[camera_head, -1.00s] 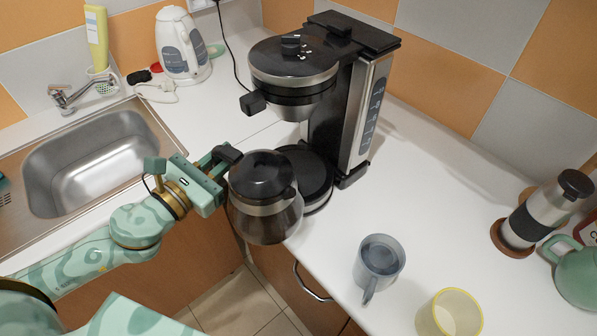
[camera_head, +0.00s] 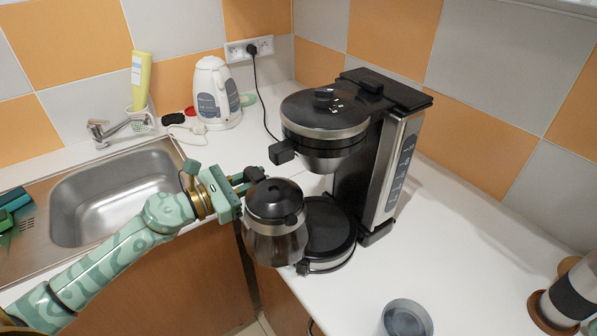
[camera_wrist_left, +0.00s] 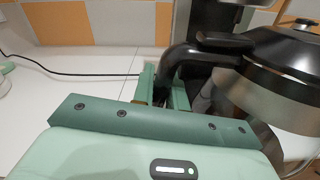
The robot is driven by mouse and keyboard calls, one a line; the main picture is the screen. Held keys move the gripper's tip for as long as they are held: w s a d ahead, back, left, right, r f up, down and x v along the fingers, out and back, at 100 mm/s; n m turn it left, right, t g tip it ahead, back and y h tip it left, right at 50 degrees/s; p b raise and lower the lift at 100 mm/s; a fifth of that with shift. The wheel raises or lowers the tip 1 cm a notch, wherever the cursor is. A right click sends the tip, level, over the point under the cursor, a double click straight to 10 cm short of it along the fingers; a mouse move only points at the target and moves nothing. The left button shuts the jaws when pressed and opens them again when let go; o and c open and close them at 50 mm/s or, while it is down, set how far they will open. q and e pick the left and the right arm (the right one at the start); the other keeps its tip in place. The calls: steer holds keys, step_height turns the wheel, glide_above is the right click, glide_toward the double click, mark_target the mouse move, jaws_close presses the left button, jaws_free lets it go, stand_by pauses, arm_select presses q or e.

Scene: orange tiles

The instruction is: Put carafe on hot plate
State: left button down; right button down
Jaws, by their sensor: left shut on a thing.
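The glass carafe (camera_head: 276,236) with a black lid is upright at the front-left edge of the coffee maker's black hot plate (camera_head: 326,226). It overlaps the plate's left side in the head view; whether it touches the plate is unclear. My left gripper (camera_head: 250,181) is shut on the carafe's black handle, which also shows in the left wrist view (camera_wrist_left: 205,55). The coffee maker (camera_head: 378,170) stands behind, its filter basket (camera_head: 325,130) overhanging the plate. My right gripper is not in view.
A steel sink (camera_head: 115,195) lies to the left. A white kettle (camera_head: 214,95) and a yellow bottle (camera_head: 141,82) stand at the back. A grey mug (camera_head: 405,318) and a steel press (camera_head: 570,295) stand at the front right. The counter right of the machine is clear.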

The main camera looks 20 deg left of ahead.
arm_select(q)
steer(key=f+x, duration=0.1)
steer(key=x, duration=0.9)
steer(key=shift+f, duration=0.2)
steer(key=shift+d, duration=0.1)
steer(key=shift+f, duration=0.2)
steer(key=c, duration=1.4)
jaws_free()
